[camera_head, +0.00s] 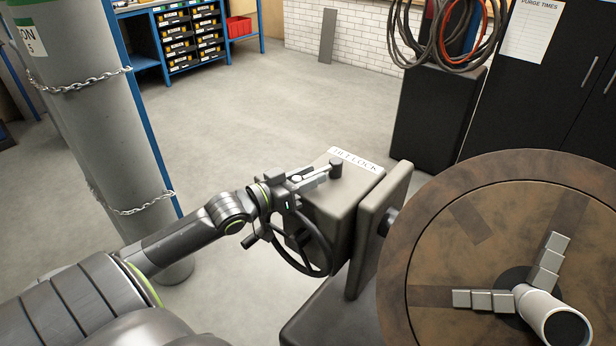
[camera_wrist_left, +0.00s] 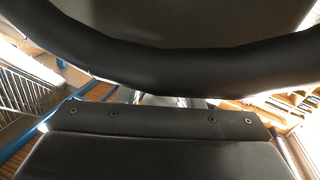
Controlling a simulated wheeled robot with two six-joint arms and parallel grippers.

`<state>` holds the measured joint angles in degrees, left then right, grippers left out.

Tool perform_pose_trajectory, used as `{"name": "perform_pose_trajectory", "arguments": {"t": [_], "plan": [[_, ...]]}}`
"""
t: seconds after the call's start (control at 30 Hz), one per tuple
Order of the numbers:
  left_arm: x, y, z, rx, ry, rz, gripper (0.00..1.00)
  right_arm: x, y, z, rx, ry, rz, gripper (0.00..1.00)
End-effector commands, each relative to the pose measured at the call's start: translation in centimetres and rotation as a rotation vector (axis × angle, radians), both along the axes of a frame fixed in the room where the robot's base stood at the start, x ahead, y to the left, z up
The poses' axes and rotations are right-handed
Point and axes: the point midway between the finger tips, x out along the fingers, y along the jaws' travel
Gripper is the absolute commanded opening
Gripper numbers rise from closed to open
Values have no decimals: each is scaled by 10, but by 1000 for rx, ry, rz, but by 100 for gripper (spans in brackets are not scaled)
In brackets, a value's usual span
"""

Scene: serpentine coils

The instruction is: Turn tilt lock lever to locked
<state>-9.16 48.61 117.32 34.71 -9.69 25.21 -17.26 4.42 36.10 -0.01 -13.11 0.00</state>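The tilt lock lever (camera_head: 314,178) is a pale metal bar with a dark upright knob (camera_head: 336,168) at its right end. It lies across the top of a grey-beige box (camera_head: 345,207), in front of the white TILT LOCK label (camera_head: 353,160). My left gripper (camera_head: 286,190) is at the box's left edge, by the lever's left end and above the dark handwheel (camera_head: 327,258). I cannot tell whether it touches the lever or how far its fingers are apart. A dark curved rim (camera_wrist_left: 180,72) crosses close in the left wrist view. My right gripper is out of view.
A large round brown table (camera_head: 440,235) with grey jaws stands at the right, beside an upright plate (camera_head: 375,235). A grey pillar with chains (camera_head: 95,100) stands at the left. Black cabinets (camera_head: 540,85) are at the back right. The floor behind the box is clear.

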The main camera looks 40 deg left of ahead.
Motion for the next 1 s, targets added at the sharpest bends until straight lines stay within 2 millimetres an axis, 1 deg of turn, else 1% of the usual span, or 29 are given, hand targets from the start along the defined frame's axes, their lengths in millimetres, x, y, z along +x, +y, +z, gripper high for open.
{"name": "perform_pose_trajectory", "arguments": {"t": [0.3,0.47,0.77,0.93,1.0], "plan": [[-1,0,1,0,-1,0,34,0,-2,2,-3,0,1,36],[-12,4,2,1,2,3,34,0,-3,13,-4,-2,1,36],[-56,16,5,0,5,2,34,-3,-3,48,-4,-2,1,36],[-85,24,5,1,6,2,34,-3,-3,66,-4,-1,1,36],[-98,28,3,0,5,1,34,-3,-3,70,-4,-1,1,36]]}}
